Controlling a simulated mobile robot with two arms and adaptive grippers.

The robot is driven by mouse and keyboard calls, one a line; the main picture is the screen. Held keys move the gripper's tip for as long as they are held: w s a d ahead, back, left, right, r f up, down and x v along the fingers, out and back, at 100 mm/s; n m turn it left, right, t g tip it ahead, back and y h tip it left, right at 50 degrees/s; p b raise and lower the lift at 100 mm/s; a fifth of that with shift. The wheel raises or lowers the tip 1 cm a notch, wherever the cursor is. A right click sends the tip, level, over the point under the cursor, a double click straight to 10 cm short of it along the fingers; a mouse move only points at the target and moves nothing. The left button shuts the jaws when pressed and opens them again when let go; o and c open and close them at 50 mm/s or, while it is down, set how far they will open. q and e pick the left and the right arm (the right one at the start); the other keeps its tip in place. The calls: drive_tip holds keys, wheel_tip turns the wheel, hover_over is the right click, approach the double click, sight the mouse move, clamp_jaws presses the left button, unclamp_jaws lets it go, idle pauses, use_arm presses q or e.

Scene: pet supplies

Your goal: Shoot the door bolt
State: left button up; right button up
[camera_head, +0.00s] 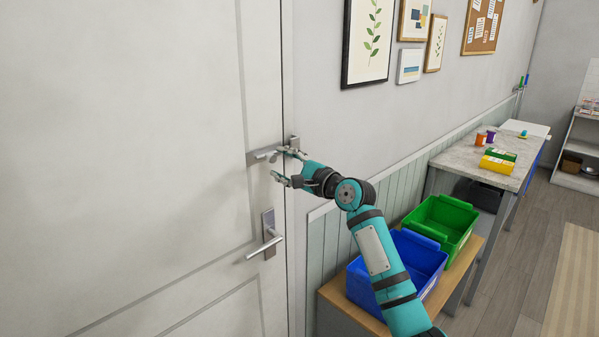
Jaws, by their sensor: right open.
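The door (130,130) is white and fills the left of the head view; it looks closed against its frame. The metal bolt (262,154) sits near the door's right edge, above the lever handle (268,240). Its catch (294,142) shows on the frame side. My right gripper (281,164) is open, with its fingers pointing left at the bolt. One finger is level with the bolt and partly covers its right end; the other is below it. I cannot tell whether the fingers touch the bolt. My left gripper is not in view.
A blue bin (418,258) and a green bin (450,222) stand on a low wooden bench (466,262) right of the door, beside my right arm. A table (462,158) with small boxes stands farther back. Framed pictures hang on the wall.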

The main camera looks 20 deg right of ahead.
drive_tip(key=v, duration=0.6)
drive_tip(key=shift+s, duration=0.4)
drive_tip(key=shift+d, duration=0.1)
wheel_tip(320, 180, down, 38)
drive_tip(key=s+d+n+g+h+b, duration=0.1)
drive_tip(key=s+n+g+h+b, duration=0.15)
drive_tip(key=n+g+h, duration=0.2)
drive_tip(key=s+f+n+g, duration=0.2)
drive_tip(key=s+f, duration=0.3)
drive_tip(key=f, duration=0.3)
drive_tip(key=s+f+n+g, duration=0.2)
drive_tip(key=s+f, duration=0.3)
drive_tip(key=f, duration=0.4)
drive_tip(key=s+a+f+n+g+h, duration=0.25)
drive_tip(key=s+f+n, duration=0.35)
drive_tip(key=s+f, duration=1.15)
drive_tip(key=s+a+f+n+g, duration=0.1)
drive_tip(key=s+f+n, duration=0.2)
drive_tip(key=s, duration=0.7)
drive_tip(key=s+a+f+n+g+b, duration=0.1)
drive_tip(key=s+a+f+n+g, duration=0.1)
drive_tip(key=s, duration=0.8)
drive_tip(key=s+a+f+n+g, duration=0.2)
drive_tip(key=s+f+n, duration=0.2)
drive_tip(key=s, duration=0.6)
drive_tip(key=shift+s+f+y+b, duration=0.25)
drive_tip(key=shift+f+y+b, duration=0.1)
drive_tip(key=shift+y, duration=0.05)
drive_tip(key=shift+a, duration=0.1)
